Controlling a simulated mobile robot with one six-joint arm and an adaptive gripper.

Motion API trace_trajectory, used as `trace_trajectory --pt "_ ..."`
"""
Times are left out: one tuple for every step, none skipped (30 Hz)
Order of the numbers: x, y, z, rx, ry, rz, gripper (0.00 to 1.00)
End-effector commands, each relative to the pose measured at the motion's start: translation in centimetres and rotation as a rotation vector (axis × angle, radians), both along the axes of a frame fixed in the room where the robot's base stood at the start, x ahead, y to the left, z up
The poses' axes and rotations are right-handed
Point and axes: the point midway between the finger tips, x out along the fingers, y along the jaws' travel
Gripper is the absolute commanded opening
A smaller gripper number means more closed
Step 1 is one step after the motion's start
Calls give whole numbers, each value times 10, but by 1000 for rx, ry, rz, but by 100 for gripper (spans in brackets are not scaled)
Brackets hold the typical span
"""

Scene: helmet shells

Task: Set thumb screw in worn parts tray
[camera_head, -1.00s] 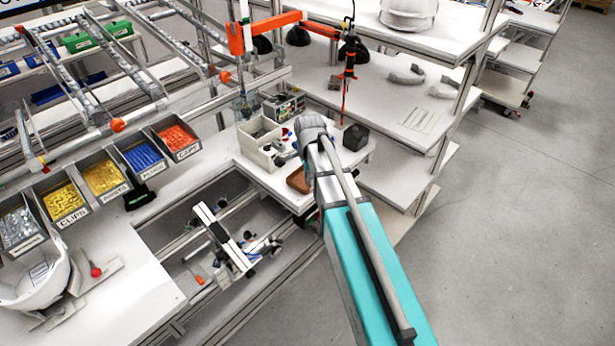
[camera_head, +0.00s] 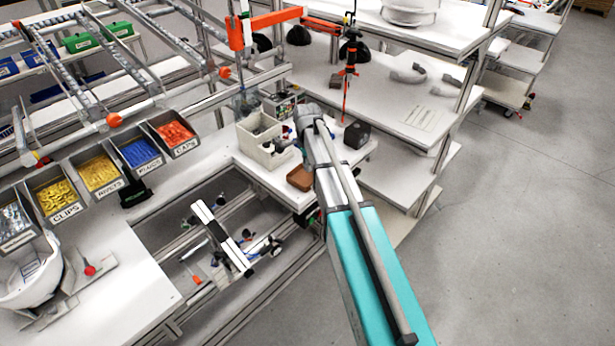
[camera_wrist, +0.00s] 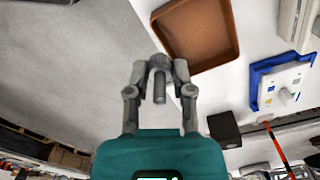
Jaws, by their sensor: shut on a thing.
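My gripper (camera_wrist: 160,85) shows in the wrist view, its fingers closed on a small grey cylindrical piece, which looks like the thumb screw (camera_wrist: 159,88). Its far end is hidden by the fingers. A shallow, empty brown tray (camera_wrist: 228,42) lies just beyond the fingertips, up and to the right, apart from the held piece. The same brown tray shows in the head view (camera_head: 300,178), left of my arm. No label is readable on it, so I cannot tell surely that it is the worn parts tray. In the head view my arm hides the fingers and screw.
A dark block (camera_wrist: 224,130) stands right of my gripper. A blue-framed white holder (camera_wrist: 256,88) is farther right. In the head view, a cream bin (camera_head: 247,151) stands left of my wrist, and an orange arm (camera_head: 268,22) with a hanging tool is above the bench.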

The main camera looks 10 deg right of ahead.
Motion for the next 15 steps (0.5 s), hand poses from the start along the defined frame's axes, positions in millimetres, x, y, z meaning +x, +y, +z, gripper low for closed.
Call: trace_trajectory --pt "14 -1 -8 0 0 0 0" --pt "17 -1 -11 0 0 0 0" --pt "18 -2 -16 0 0 0 0" --pt "20 -2 -19 0 0 0 0" --pt "22 -2 -22 0 0 -1 0" --pt "26 -3 -26 0 0 -1 0" --pt "28 -3 -29 0 0 -1 0" --pt "30 -3 -32 0 0 -1 0" --pt "34 -4 -36 0 0 -1 0" --pt "36 -4 -39 0 0 -1 0" --pt "38 -4 -42 0 0 -1 0" --pt "41 -5 -45 0 0 -1 0" --pt "43 -5 -47 0 0 -1 0" --pt "45 -5 -49 0 0 -1 0" --pt "47 -5 -51 0 0 -1 0"
